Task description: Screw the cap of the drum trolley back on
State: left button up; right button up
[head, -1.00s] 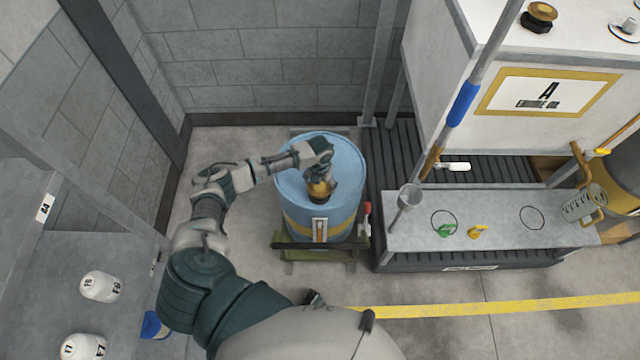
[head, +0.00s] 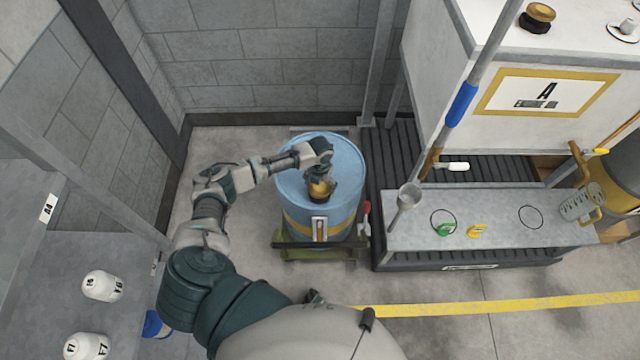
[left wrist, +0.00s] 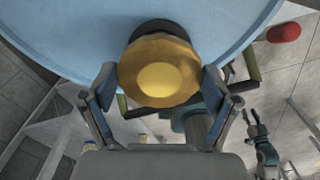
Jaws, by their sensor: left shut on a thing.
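The blue drum (head: 290,190) stands upright on the green drum trolley (head: 285,243) by the grey wall. The brass-coloured cap (head: 320,190) is at the front part of the drum's top; in the left wrist view the cap (left wrist: 160,72) shows its round face with a dark ring behind it. My left gripper (head: 321,180) reaches over the drum from the left and is shut on the cap, with one finger on each side of it in the left wrist view (left wrist: 160,88). Whether the cap is seated fully cannot be told. My right gripper is not clearly seen in the head view.
A grey bench (head: 490,205) with a funnel, a green and a yellow piece stands right of the drum. A white tank (head: 545,95) with sign A is behind it. White bottles (head: 102,286) stand on the left shelf. A red-tipped handle (head: 366,207) sticks up beside the drum.

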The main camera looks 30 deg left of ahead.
pick_arm(q)
jog(key=shift+f, duration=0.5)
dwell(0.4)
jog(key=m+b, duration=0.1)
jog(key=m, duration=0.2)
jog(key=shift+m+b, duration=0.35)
jog(key=shift+m, duration=0.75)
jog(key=o, duration=1)
jog(key=shift+c, duration=0.2)
